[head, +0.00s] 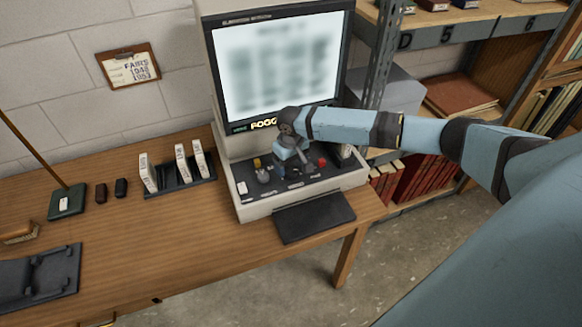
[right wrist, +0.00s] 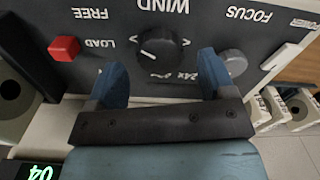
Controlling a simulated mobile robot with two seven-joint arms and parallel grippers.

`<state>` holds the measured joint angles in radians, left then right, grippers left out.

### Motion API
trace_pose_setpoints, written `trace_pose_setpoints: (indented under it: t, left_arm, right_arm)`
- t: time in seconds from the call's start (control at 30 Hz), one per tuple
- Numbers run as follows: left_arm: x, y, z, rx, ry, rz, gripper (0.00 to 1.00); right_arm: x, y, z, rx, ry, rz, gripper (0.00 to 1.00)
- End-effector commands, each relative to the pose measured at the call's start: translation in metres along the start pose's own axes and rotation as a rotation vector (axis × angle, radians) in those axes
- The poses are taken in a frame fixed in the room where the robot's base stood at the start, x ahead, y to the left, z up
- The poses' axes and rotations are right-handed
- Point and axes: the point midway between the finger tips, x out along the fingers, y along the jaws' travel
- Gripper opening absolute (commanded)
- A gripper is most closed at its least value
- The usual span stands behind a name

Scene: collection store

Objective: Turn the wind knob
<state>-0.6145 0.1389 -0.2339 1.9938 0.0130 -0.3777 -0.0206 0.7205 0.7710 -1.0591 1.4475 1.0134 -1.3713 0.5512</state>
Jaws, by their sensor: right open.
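The wind knob (right wrist: 159,45) is a round black dial with a white pointer line, under the WIND label on the reader's dark control panel, upside down in the right wrist view. My right gripper (right wrist: 160,78) is open, its two blue fingers either side of the knob in the picture, with a gap to it. I cannot tell how far the fingertips are from the panel. In the head view my right gripper (head: 291,163) is over the middle of the panel and hides the wind knob. My left gripper is not in view.
Close by are the focus knob (right wrist: 235,62), beside one finger, and the red LOAD control (right wrist: 64,48). The lit screen (head: 281,65) rises behind the panel. A rack with white boxes (head: 183,177) stands left of the reader; the desk front is mostly clear.

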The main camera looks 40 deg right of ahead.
Motion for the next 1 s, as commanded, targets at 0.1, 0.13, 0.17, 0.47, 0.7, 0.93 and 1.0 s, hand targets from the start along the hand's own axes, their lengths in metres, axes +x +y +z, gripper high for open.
trace_pose_setpoints:
  t: [0.1, 0.13, 0.17, 0.47, 0.7, 0.93, 1.0]
  left_arm:
    - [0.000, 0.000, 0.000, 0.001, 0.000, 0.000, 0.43]
    - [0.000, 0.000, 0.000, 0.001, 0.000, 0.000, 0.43]
    - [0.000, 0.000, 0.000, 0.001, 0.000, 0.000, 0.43]
    - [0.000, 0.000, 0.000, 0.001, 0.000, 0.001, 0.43]
    - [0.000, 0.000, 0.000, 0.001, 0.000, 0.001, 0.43]
    - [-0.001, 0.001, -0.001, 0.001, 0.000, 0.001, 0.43]
    - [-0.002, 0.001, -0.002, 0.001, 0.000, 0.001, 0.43]
  right_arm:
    - [0.013, 0.000, 0.000, 0.001, -0.001, 0.000, 0.76]
    - [0.015, 0.000, 0.000, 0.001, 0.000, 0.000, 0.76]
    - [0.017, 0.000, 0.000, 0.001, 0.000, 0.000, 0.76]
    - [0.021, 0.000, 0.000, 0.000, 0.000, 0.000, 0.76]
    - [0.021, 0.000, 0.000, 0.000, 0.001, 0.000, 0.32]
    - [0.021, 0.000, 0.000, -0.007, 0.001, 0.000, 0.27]
    - [0.020, 0.000, 0.000, -0.019, 0.000, 0.000, 0.27]
